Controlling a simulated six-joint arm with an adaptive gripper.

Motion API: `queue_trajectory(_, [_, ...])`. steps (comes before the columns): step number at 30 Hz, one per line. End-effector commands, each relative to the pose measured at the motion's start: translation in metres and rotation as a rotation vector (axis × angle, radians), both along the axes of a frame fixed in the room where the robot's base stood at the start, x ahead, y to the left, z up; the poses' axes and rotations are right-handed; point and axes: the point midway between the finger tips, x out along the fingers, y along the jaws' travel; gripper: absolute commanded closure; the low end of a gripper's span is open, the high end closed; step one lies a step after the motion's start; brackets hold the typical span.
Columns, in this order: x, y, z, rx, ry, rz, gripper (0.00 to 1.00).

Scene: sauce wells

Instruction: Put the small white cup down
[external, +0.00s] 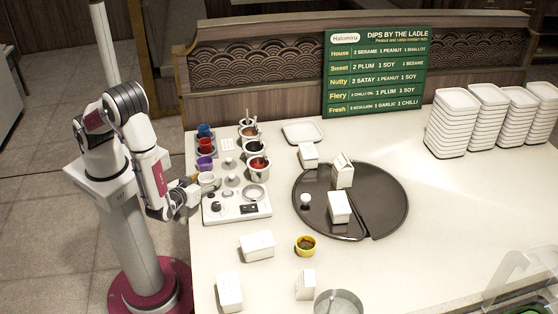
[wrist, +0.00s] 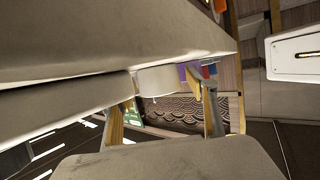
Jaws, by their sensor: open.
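The small white cup (external: 207,179) stands at the near end of a row of coloured cups, on the left side of the counter. My gripper (external: 193,186) is at its left side, low and close to it. In the wrist view the white cup (wrist: 158,80) shows between the two spread fingers, partly hidden by a pale arm or gripper part. The jaws are open. Whether a finger touches the cup, I cannot tell.
Purple (external: 205,163), red (external: 206,146) and blue (external: 204,131) cups stand behind the white cup. Sauce pots (external: 258,167) are to the right. A white panel with wells (external: 236,210) is just in front. A dark round tray (external: 385,205) lies farther right.

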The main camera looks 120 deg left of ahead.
Motion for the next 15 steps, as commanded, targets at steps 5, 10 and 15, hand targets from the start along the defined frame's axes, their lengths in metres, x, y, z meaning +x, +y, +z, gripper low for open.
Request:
queue_trajectory(5, [0.004, -0.013, 0.005, -0.001, -0.002, -0.002, 0.43])
queue_trajectory(10, [0.012, -0.032, 0.014, 0.0, -0.004, -0.003, 0.43])
queue_trajectory(15, [0.02, -0.054, 0.023, 0.001, -0.003, -0.003, 0.43])
